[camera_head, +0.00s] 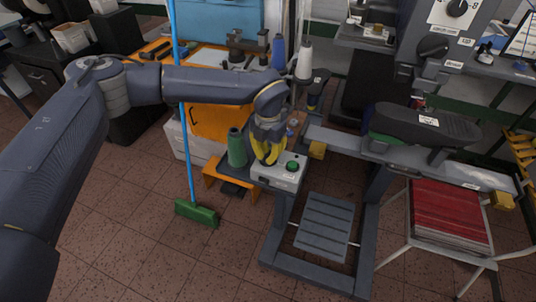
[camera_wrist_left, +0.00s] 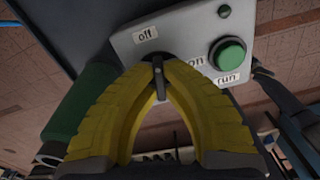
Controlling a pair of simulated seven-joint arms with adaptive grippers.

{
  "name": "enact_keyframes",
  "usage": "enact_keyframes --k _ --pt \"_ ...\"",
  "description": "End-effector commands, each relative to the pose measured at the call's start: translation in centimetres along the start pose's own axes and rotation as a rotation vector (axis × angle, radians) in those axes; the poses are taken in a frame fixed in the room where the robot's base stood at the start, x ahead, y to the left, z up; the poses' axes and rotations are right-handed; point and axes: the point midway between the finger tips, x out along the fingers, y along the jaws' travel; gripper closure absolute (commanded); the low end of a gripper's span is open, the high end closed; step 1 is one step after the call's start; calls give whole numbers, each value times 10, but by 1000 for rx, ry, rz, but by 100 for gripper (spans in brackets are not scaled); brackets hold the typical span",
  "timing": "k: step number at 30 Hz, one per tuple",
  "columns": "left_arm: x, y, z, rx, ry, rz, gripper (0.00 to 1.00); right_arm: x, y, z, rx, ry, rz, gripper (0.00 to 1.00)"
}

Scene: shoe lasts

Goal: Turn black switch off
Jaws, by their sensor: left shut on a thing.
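The grey control box (camera_head: 284,178) sits at the left end of the machine frame. It also shows in the left wrist view (camera_wrist_left: 185,38) with "off", "on" and "run" labels. The black switch (camera_wrist_left: 158,78) is a small lever on the box face, below the "off" label and left of "on"; its exact setting is hard to tell. My left gripper (camera_head: 268,162) has yellow fingers and reaches down to the box. In the left wrist view its fingertips (camera_wrist_left: 159,70) are closed around the switch. The fingers hide the switch in the head view. My right gripper is not in view.
A green button (camera_head: 292,166) is beside the switch. A green thread cone (camera_head: 236,148) stands close left of the gripper. A blue-handled broom (camera_head: 196,212) leans further left. A black shoe last (camera_head: 424,124) sits right along the frame. Open floor lies in front.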

Motion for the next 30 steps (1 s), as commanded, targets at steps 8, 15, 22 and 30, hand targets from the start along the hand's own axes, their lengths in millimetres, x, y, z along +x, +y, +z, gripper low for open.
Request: enact_keyframes --k 8,15,22,30 --pt "0 0 0 -154 0 0 100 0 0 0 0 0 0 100" --pt "0 0 0 -220 1 0 100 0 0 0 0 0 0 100" --pt "0 0 0 -239 1 0 100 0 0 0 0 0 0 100" --pt "0 0 0 -239 1 0 100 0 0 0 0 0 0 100"
